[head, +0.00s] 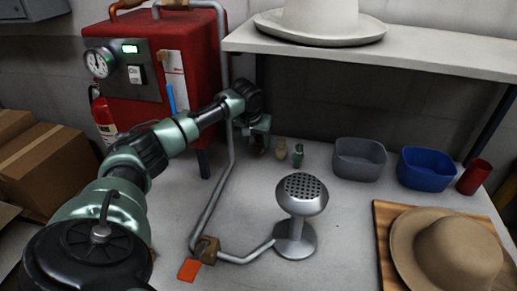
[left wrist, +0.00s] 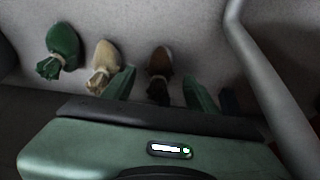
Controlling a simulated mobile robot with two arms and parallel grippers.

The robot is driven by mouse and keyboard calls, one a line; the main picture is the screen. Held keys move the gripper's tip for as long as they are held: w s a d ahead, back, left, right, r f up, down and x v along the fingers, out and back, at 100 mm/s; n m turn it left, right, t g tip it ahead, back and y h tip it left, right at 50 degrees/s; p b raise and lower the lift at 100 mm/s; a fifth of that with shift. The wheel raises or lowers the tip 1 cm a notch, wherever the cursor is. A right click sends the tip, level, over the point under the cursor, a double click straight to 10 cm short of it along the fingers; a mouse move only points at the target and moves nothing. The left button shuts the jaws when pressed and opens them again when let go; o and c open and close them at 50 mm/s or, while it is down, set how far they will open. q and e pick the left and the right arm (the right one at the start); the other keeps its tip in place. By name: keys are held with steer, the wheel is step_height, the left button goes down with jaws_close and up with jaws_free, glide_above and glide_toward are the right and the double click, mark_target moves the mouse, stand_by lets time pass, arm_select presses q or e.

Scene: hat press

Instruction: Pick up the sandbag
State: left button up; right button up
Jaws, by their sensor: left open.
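Several small tied sandbags lie in a row on the table's surface. In the left wrist view they are a green sandbag (left wrist: 62,42), a beige sandbag (left wrist: 104,58) and a brown sandbag (left wrist: 159,63). In the head view the beige one (head: 281,148) and the green one (head: 298,156) stand to the right of my left gripper (head: 259,146). My left gripper, which also shows in the left wrist view (left wrist: 159,76), is open, with the brown sandbag between its fingers in the picture. I cannot tell whether they touch it. My right gripper is out of view.
A metal pipe (left wrist: 265,80) runs close beside the left gripper. A red boiler (head: 190,60) stands behind the arm. A perforated steamer head (head: 302,195), grey bin (head: 359,158), blue bin (head: 426,168), red cup (head: 474,177) and brown hat (head: 445,250) are to the right. A shelf (head: 420,48) overhangs.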

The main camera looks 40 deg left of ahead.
mark_target(258, 142)
arm_select(q)
steer(key=shift+w+a, duration=0.15)
steer(key=shift+w, duration=0.25)
steer(key=x, duration=0.5)
steer(key=shift+s, duration=0.1)
jaws_close()
